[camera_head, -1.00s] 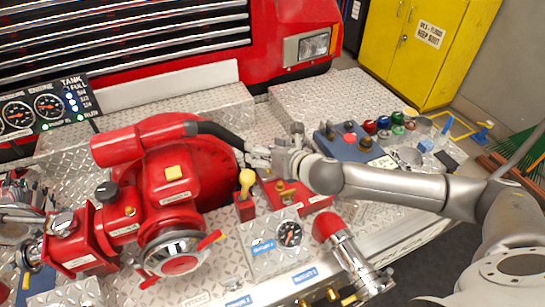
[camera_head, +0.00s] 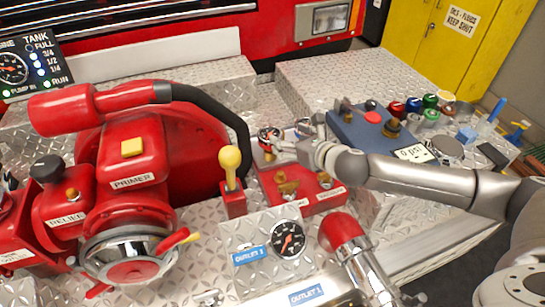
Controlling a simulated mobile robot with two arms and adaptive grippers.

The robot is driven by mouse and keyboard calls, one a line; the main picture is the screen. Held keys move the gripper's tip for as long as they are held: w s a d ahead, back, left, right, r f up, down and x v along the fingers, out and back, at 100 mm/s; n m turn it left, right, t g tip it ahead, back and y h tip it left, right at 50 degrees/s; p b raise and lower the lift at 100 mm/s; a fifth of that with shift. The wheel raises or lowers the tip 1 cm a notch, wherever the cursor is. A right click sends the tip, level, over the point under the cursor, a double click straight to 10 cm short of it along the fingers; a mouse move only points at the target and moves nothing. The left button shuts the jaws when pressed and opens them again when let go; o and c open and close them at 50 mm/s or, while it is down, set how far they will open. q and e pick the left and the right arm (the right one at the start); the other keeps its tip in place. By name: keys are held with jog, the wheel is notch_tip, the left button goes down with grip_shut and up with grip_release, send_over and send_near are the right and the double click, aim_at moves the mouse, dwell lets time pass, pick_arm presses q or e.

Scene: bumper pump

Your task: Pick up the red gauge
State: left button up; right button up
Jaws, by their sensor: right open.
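A small round gauge with a dark face and red rim (camera_head: 267,134) sits at the back left corner of the red valve block, left of my right gripper. My right gripper (camera_head: 289,142) comes in from the right with its fingers pointing left. It is open beside the small gauge; whether a finger touches the gauge cannot be told. A larger black-faced gauge (camera_head: 288,239) is set in the metal panel nearer the front. My left gripper is not in view.
The red pump (camera_head: 130,180) with its black hose fills the left. The yellow-knobbed lever (camera_head: 230,165) and red valve block (camera_head: 318,200) stand close to the gripper. A blue box (camera_head: 365,135) and several coloured caps lie to the right. The back right tread plate is clear.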

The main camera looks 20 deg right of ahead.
aim_at(263, 133)
jog(key=shift+w+a+f, duration=0.5)
jog(key=shift+w+f, duration=0.7)
jog(key=shift+w, duration=0.3)
jog(key=shift+w+a+f, duration=0.5)
jog(key=shift+w+f, duration=0.65)
jog(key=shift+w, duration=0.4)
jog(key=shift+w+a+f, duration=0.5)
jog(key=shift+w+f, duration=0.7)
jog(key=shift+w, duration=0.3)
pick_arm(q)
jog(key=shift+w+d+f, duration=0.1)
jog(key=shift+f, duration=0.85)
pick_arm(e)
jog(key=shift+r, duration=0.1)
jog(key=c, duration=1)
jog(key=shift+r, duration=0.1)
